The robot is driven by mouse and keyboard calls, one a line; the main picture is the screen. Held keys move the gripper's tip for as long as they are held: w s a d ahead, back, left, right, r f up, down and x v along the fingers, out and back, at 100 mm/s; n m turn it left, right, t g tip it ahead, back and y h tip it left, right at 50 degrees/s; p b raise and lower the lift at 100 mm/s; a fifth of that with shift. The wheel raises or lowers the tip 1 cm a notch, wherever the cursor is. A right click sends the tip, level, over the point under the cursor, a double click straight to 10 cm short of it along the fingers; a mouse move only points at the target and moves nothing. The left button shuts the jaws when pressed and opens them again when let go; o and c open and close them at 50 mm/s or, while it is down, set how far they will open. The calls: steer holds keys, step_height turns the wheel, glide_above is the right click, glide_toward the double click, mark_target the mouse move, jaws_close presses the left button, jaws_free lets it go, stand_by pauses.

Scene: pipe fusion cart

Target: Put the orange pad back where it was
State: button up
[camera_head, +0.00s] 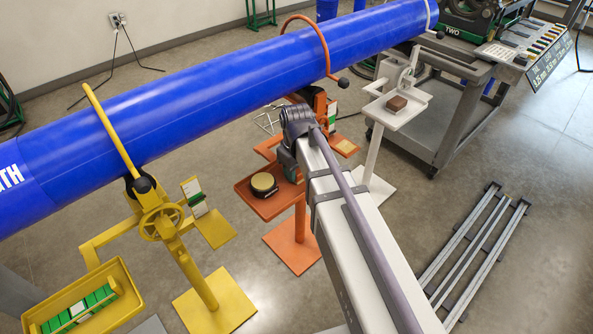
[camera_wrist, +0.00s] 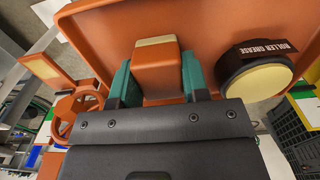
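An orange pad (camera_wrist: 155,75), a block with a cream top face, sits between the two teal fingers of my gripper (camera_wrist: 158,64) in the wrist view. The fingers lie against its two sides. It is over the orange tray (camera_wrist: 95,22); I cannot tell whether it touches the tray. In the head view the orange tray (camera_head: 252,184) hangs on the orange stand below the blue pipe. My gripper (camera_head: 286,160) is mostly hidden there behind my arm, and the orange pad is not visible.
A black grease tin (camera_head: 263,185) with a yellowish lid stands on the tray, right of my gripper in the wrist view (camera_wrist: 258,75). The blue pipe (camera_head: 230,82) runs overhead. A yellow stand (camera_head: 190,265) is left; a white stand's tray (camera_head: 412,110) holds a brown block (camera_head: 397,104).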

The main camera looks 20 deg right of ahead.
steer(key=o, duration=0.5)
steer(key=shift+c, duration=0.2)
steer(key=shift+r, duration=0.1)
step_height(320, 180, up, 12)
steer(key=r+p, duration=0.1)
steer(key=p, duration=1.2)
steer(key=s+m, duration=0.5)
steer(key=s, duration=0.7)
steer(key=shift+f, duration=0.4)
